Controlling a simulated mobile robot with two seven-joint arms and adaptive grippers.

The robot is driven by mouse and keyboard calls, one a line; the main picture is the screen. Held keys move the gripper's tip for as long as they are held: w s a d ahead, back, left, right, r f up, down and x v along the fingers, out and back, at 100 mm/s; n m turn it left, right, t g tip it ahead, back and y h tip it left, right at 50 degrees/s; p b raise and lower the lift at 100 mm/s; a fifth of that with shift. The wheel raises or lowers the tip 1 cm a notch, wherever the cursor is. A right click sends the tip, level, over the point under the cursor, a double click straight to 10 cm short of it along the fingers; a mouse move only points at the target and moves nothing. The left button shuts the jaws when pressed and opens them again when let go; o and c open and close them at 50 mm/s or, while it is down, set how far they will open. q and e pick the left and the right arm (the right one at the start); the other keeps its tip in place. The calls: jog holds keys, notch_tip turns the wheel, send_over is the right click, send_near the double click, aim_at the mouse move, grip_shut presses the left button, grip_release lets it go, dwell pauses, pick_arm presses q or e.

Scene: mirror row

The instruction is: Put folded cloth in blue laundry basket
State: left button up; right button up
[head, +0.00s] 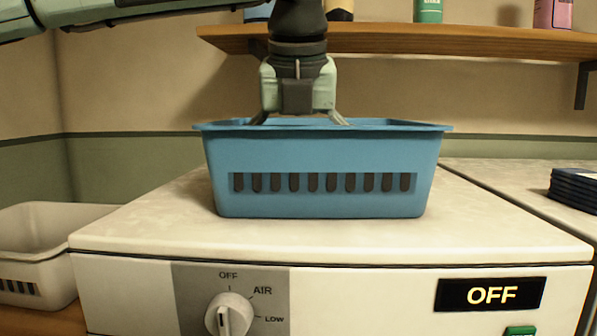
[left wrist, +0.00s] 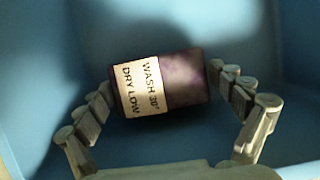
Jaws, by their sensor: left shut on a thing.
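The blue laundry basket (head: 320,168) stands on top of a white machine, with a row of slots in its front wall. My left gripper (head: 298,118) points down into it, its fingers spread at rim height. In the left wrist view my left gripper (left wrist: 161,82) is shut on a dark purple folded cloth (left wrist: 185,78), one finger at each end. A pale label on the cloth reads WASH 30° DRY LOW. The basket's blue inside (left wrist: 190,22) surrounds the cloth there. In the head view the front wall hides the cloth. My right gripper is not in view.
The white machine top (head: 150,220) is clear around the basket. Its front has a dial (head: 230,316) and a display (head: 491,294) reading OFF. A white basket (head: 45,235) stands at left, a dark blue stack (head: 574,188) at right. A wooden shelf (head: 450,40) with bottles hangs behind.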

pick_arm(q)
jog(key=o, duration=0.8)
jog(key=shift+o, duration=0.2)
jog(key=v, duration=1.2)
